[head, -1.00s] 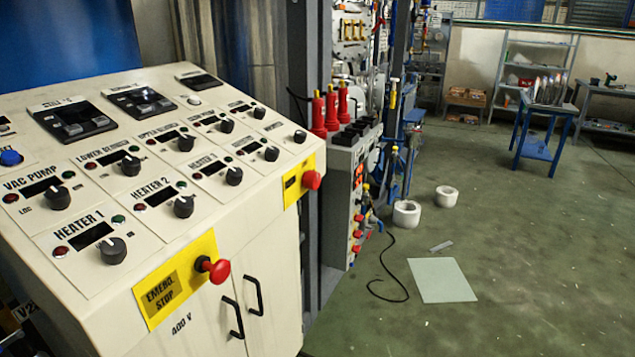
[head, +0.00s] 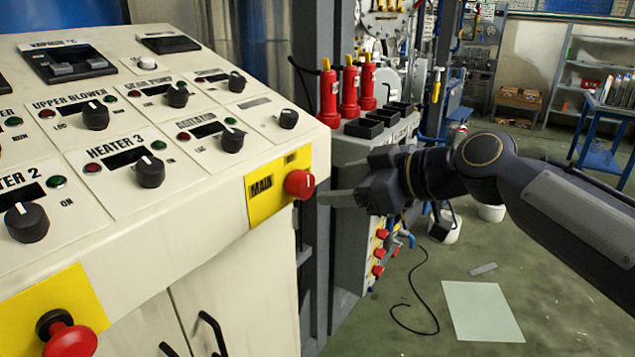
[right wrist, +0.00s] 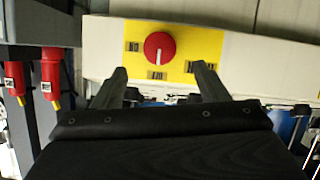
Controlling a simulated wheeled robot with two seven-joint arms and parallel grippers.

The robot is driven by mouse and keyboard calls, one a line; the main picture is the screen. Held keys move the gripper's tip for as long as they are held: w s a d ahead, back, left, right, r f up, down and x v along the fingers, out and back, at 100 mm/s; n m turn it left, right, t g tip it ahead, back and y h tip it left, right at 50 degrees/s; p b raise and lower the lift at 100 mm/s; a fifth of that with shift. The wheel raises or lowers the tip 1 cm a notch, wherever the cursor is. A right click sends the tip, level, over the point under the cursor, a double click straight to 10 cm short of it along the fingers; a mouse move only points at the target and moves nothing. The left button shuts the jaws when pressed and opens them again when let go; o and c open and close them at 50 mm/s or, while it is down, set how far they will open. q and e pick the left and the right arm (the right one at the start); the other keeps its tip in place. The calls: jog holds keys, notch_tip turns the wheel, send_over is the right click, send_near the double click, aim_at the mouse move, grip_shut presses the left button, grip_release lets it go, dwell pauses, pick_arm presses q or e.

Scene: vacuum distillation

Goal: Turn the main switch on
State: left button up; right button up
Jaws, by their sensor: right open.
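The main switch (head: 299,184) is a red round knob on a yellow plate marked MAIN (head: 262,188), on the right end of the cream control panel. In the right wrist view the red knob (right wrist: 159,47) faces me, with a white line on it pointing roughly up and down in the picture. My right gripper (head: 345,180) is open and empty, just to the right of the knob in the head view. In the right wrist view its two fingers (right wrist: 160,82) point toward the knob, one to each side, apart from it. My left gripper is not in view.
A red emergency stop button (head: 70,338) sticks out at the panel's lower left. Red bottle-like parts (head: 350,88) stand behind my right gripper, beside a grey frame post. A pale sheet (head: 482,311) and a black cable (head: 415,310) lie on the floor.

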aim_at(308, 183)
jog(key=p+x, duration=0.1)
jog(key=x, duration=0.7)
jog(key=shift+w+r, duration=0.1)
jog(key=shift+r, duration=0.05)
jog(key=c, duration=1)
